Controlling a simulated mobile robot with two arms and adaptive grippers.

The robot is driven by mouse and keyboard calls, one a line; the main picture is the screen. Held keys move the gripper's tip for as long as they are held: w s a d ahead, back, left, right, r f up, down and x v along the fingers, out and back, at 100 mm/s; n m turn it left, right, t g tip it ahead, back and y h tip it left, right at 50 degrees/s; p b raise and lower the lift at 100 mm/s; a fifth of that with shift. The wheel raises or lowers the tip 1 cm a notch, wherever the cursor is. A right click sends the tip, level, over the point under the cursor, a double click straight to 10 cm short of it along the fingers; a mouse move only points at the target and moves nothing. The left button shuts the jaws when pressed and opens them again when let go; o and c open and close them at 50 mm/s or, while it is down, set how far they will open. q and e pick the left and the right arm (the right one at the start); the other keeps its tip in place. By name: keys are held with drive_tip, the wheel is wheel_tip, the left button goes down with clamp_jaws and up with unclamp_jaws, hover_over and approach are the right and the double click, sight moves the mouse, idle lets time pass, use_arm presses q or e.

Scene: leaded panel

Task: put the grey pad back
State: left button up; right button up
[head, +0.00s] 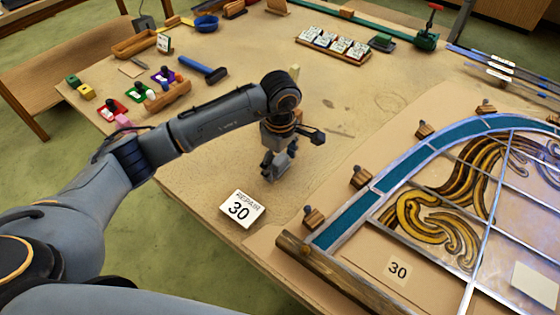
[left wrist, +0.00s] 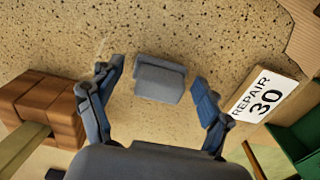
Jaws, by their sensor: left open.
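The grey pad (left wrist: 159,78) shows in the left wrist view as a small grey block with a raised edge, against the speckled tan tabletop. My left gripper (left wrist: 154,98) is open, with one finger on each side of the pad and a gap to each. The pad lies a little beyond the middle of the opening. In the head view my left gripper (head: 277,165) points down over the bench, behind the REPAIR 30 card (head: 241,209); I cannot make out the pad apart from the fingers there. My right gripper is not in view.
The leaded panel (head: 350,228) fills the right, held by small wooden blocks (head: 360,177). The card also shows in the left wrist view (left wrist: 263,97), close to the right finger. A brown block (left wrist: 40,105) is left of the left finger.

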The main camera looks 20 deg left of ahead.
sight(280, 159)
use_arm(q)
drive_tip(key=shift+r, duration=0.45)
wheel_tip(280, 159, up, 11)
drive_tip(key=b, duration=0.3)
drive_tip(key=shift+r, duration=0.2)
